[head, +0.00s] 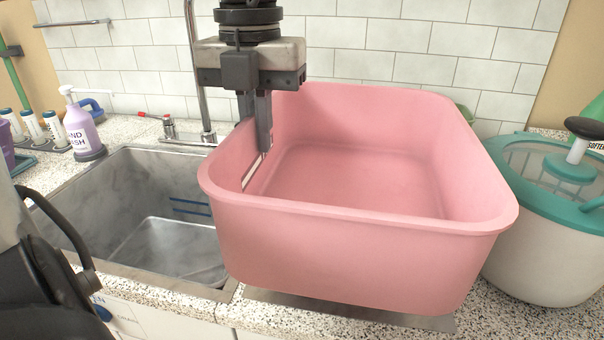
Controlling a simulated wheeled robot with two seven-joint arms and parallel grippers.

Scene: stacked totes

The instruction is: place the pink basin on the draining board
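The pink basin (350,250) is large and empty, and its open top faces up. It is over the draining board (350,309), a metal plate right of the sink; only the board's front strip shows. I cannot tell whether the basin touches the board or hangs just above it. My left gripper (255,130) comes down from above at the basin's left wall. One finger is inside the wall and the other outside, with the rim between them, and it looks shut on that wall. A slot shows in the wall below the fingers. My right gripper is not in view.
The steel sink (100,172) is left of the basin, with a tall faucet (203,85) behind. A white pot with a teal lid (545,240) stands close against the basin's right side. A soap bottle (82,128) stands at the left. The tiled wall is close behind.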

